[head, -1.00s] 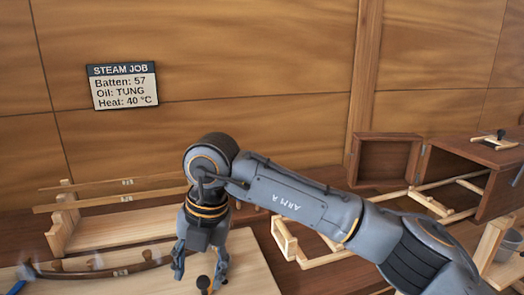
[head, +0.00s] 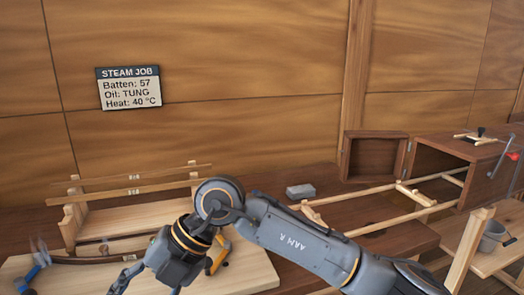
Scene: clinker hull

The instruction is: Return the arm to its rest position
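My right gripper (head: 147,284) hangs at the lower left of the head view, on the arm that comes in from the lower right. Its fingers point down and left and look spread apart, with nothing visible between them. The far fingertips run close to or past the bottom edge. The gripper is over the pale board (head: 250,270) on the bench. A yellow-orange tool (head: 218,256) shows just right of the wrist. My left gripper is not in view.
A wooden rack with thin battens (head: 140,190) stands behind the gripper. A dark curved strip and a blue-handled tool (head: 30,274) lie left. A grey block (head: 300,191) lies behind the arm. An open wooden box (head: 440,160), slatted rails (head: 390,203) and bucket (head: 492,236) stand right.

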